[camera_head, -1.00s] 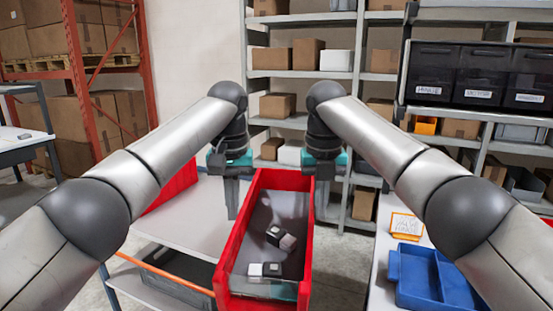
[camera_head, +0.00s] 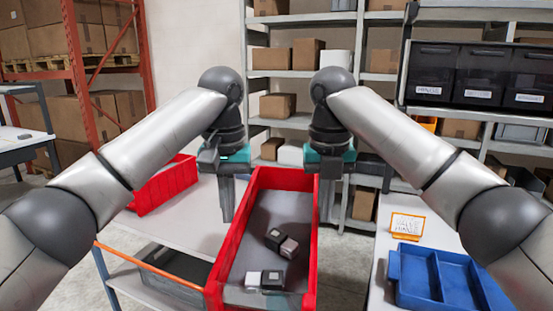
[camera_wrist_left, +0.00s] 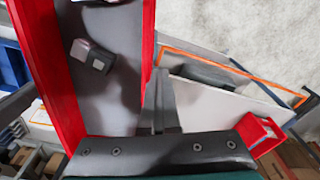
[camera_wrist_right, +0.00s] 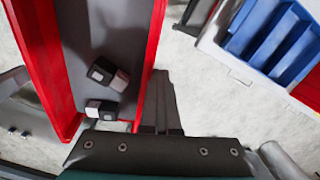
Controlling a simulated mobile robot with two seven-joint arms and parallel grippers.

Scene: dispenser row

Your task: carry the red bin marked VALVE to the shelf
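A red bin (camera_head: 310,240) with a grey floor is between my two grippers in the head view. Several small grey, black and white blocks (camera_head: 281,242) lie in it. No VALVE mark is readable on it. My left gripper (camera_head: 227,200) has its fingers together, pointing down along the outside of the bin's left wall. My right gripper (camera_head: 329,200) is likewise shut along the outside of the right wall. The wrist views show the fingers close against the walls (camera_wrist_left: 149,40) (camera_wrist_right: 155,40). I cannot tell whether the bin still rests on anything.
A second red bin (camera_head: 165,187) stands on the white cart top (camera_head: 185,222) at left. A blue divided tray (camera_head: 420,275) and an orange-framed sign (camera_head: 407,226) are on the right table. Grey shelves (camera_head: 290,74) with boxes stand behind; black drawers (camera_head: 480,75) are at right.

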